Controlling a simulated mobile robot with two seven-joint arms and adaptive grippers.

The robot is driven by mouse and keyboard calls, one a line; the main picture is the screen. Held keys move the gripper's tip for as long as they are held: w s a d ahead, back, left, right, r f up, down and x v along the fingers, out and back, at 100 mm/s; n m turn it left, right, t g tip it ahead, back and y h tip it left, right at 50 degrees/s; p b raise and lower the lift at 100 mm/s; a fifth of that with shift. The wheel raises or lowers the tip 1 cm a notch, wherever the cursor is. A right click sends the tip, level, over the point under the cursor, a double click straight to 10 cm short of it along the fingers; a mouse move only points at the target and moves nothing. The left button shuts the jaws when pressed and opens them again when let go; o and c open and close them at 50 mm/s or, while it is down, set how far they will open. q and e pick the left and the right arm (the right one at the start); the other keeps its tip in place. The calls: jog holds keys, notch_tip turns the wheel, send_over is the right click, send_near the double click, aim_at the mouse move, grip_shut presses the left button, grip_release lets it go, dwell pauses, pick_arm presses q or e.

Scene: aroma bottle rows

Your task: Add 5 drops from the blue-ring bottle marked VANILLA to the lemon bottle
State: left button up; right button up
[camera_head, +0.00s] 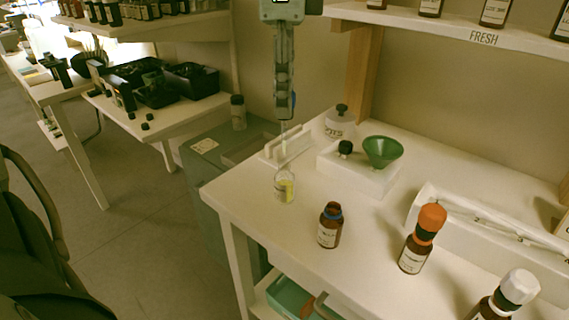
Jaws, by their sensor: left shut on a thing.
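The brown bottle with a blue ring (330,226) stands upright and uncapped near the table's front edge; its label is too small to read. A small clear bottle with a yellow label or content (285,187), which looks like the lemon bottle, stands behind it to the left. My left gripper (285,108) points down above the small bottle, shut on a dropper. The dropper's thin pale glass tube (284,138) hangs down, with its tip apart from and above the small bottle. My right gripper is not in view.
An orange-capped bottle (422,240) and a white-capped bottle (506,296) stand to the right. A white block with a green funnel (383,150) and a black cap is behind. A slotted white rack (287,146) stands behind the small bottle. A shelf hangs at upper right.

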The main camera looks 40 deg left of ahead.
pick_arm(q)
jog(key=shift+r, duration=0.15)
jog(key=shift+r, duration=1.85)
